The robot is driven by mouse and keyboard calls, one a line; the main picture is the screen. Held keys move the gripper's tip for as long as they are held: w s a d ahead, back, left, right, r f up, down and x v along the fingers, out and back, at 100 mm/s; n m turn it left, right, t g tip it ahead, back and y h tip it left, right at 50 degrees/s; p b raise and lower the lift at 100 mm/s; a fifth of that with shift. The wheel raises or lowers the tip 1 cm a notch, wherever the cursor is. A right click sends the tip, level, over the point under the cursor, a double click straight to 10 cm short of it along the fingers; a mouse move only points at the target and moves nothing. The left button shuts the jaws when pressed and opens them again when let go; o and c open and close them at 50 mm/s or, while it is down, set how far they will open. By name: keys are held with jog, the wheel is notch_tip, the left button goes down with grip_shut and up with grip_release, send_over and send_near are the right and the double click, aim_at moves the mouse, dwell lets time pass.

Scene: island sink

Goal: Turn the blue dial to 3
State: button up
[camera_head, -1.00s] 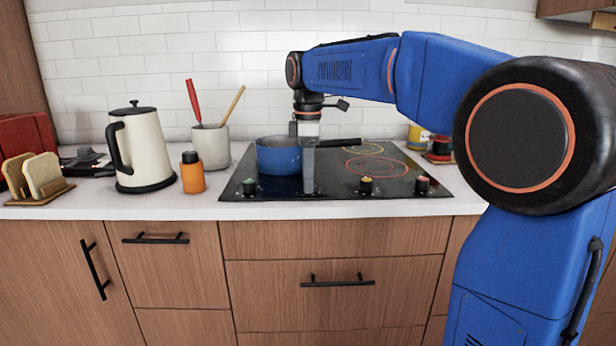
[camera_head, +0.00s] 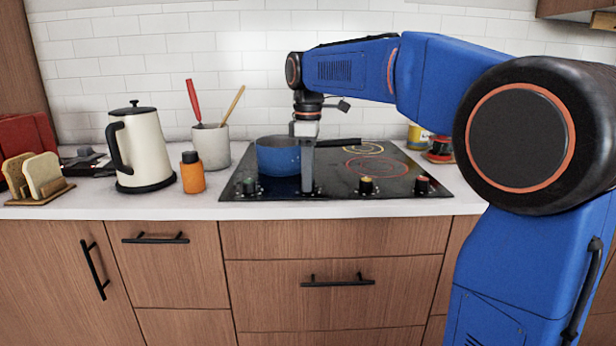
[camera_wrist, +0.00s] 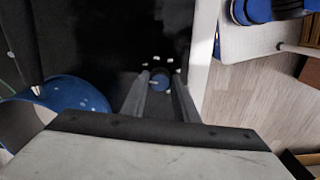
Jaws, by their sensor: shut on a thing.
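The blue dial (camera_wrist: 160,78) shows in the wrist view between my two fingertips, with a pale line on its face. Small white marks stand around it, too blurred to read. My gripper (camera_wrist: 161,92) points down and is shut on the dial. In the head view my gripper (camera_head: 307,188) is at the front edge of the black cooktop (camera_head: 400,188) and hides the blue dial.
A blue pot (camera_head: 278,157) stands on the cooktop just behind and left of my gripper. An orange bottle (camera_head: 192,175) and a kettle (camera_head: 141,150) stand left.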

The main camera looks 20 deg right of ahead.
jog(key=m, duration=2.2)
dwell(0.5)
jog(key=o, duration=1.1)
jog(key=shift+c, duration=0.2)
notch_tip(320, 180, up, 17)
jog(key=shift+r, duration=0.2)
